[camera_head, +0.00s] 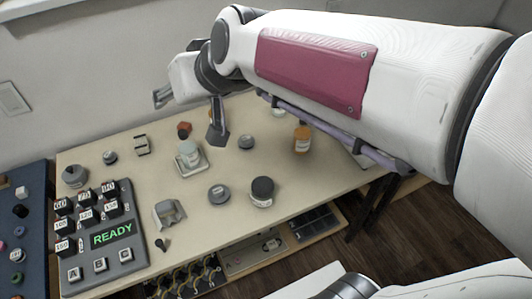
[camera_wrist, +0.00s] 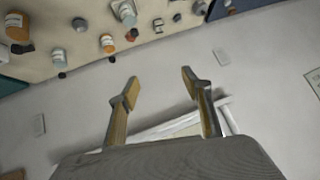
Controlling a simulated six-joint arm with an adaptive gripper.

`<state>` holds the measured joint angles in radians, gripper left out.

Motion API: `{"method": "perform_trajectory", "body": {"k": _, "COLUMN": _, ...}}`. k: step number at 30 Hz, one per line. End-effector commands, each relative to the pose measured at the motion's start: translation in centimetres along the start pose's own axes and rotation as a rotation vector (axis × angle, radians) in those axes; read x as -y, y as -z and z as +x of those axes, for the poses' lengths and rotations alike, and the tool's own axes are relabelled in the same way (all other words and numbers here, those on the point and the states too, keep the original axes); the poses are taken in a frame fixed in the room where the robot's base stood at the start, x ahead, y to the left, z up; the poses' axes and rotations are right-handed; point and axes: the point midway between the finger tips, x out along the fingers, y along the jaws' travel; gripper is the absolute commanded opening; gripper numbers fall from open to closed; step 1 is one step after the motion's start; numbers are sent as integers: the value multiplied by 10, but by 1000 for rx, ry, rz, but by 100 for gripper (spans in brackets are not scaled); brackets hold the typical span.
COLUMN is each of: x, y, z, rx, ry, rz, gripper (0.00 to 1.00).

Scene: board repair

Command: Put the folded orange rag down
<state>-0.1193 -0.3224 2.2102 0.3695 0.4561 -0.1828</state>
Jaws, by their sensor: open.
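My gripper (camera_head: 161,97) is open and raised beyond the back edge of the table in the head view. In the wrist view my gripper (camera_wrist: 159,80) has its two fingers wide apart with only pale wall between them, so it holds nothing. A small reddish-orange item (camera_head: 184,130) lies on the table beside the white jar; it also shows in the wrist view (camera_wrist: 131,35). It may be the folded orange rag, but it is too small to tell. It is apart from my gripper.
A white jar (camera_head: 189,154) sits on a small stand. An orange bottle (camera_head: 302,139), a dark jar (camera_head: 262,191) and a grey round tin (camera_head: 219,194) stand on the table (camera_head: 255,226). A READY panel (camera_head: 112,236) lies at left. A wall is close behind.

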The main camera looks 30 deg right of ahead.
Motion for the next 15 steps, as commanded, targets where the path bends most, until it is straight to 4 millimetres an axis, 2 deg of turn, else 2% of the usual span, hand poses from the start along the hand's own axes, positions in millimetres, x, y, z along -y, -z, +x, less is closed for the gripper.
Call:
{"method": "perform_trajectory", "body": {"k": 3, "x": -12, "y": -32, "z": -22, "rx": 49, "ry": -29, "rz": -14, "gripper": 49}}
{"method": "perform_trajectory", "body": {"k": 15, "x": -58, "y": -143, "z": -86, "rx": 225, "ry": -170, "rz": -34, "gripper": 49}}
